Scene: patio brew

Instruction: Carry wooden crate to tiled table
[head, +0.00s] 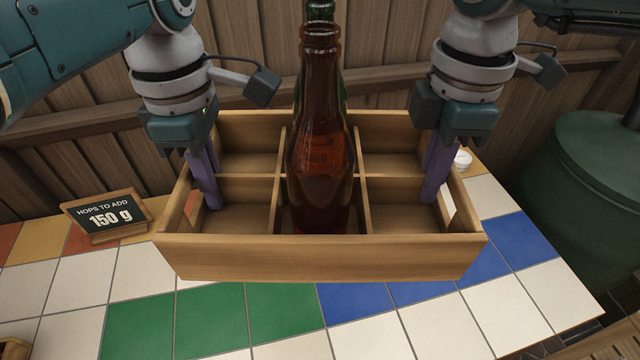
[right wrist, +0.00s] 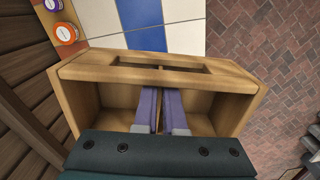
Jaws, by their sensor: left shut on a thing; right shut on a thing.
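The wooden crate (head: 320,258) has several compartments and is level over the tiled table (head: 440,325); I cannot tell whether it touches the tiles. A brown bottle (head: 320,150) stands in its front middle compartment, and a green bottle (head: 320,10) is mostly hidden behind it. My left gripper (head: 207,185) is shut on the crate's left end wall. My right gripper (head: 436,180) is shut on its right end wall. In the right wrist view, the fingers (right wrist: 161,110) meet the crate's end wall (right wrist: 215,75) near its slotted handle.
A small sign (head: 107,215) reading "HOPS TO ADD 150 g" stands left of the crate. Small lidded jars (right wrist: 66,33) sit near the table's back edge. A green barrel (head: 585,190) stands to the right. A wooden fence (head: 80,150) is behind. The front tiles are mostly clear.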

